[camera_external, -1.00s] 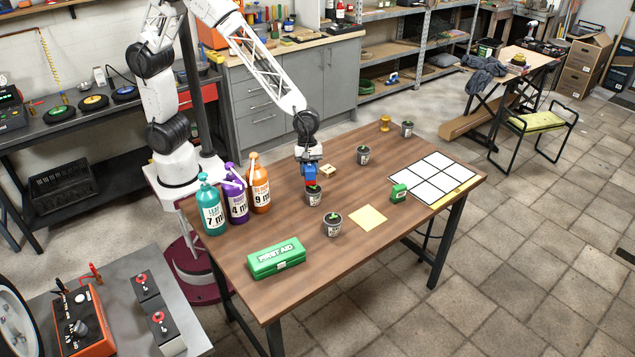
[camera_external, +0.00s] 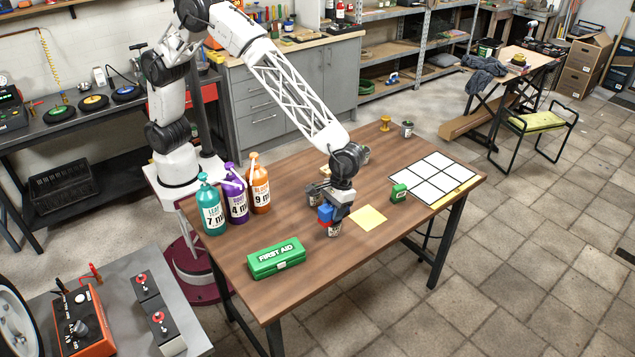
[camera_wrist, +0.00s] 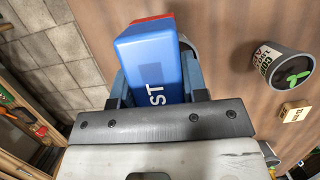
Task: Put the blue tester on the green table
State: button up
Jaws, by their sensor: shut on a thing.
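My gripper (camera_external: 331,207) is shut on the blue tester (camera_external: 325,213), a blue block with a red end. In the wrist view the tester (camera_wrist: 145,62) sits between the fingers, with part of its white lettering visible. My gripper holds it low above the brown wooden table (camera_external: 345,265), over or just in front of a grey pot (camera_external: 334,230) that it partly hides. The gap between tester and pot cannot be judged. The table top looks brown; no green table top shows.
Other potted plants (camera_wrist: 283,66) stand nearby. The front right table area is clear.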

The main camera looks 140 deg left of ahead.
jog(key=w+d+f+m+g+y, duration=0.1)
jog(key=w+d+f+m, duration=0.1)
jog(key=w+d+m, duration=0.7)
jog(key=w+d+f+m+g+y, duration=0.2)
jog(key=w+d+m, duration=0.7)
jog(key=w+d, duration=0.7)
jog(key=shift+w+d, duration=0.15)
jog(key=shift+d, duration=0.25)
jog(key=shift+r, duration=0.1)
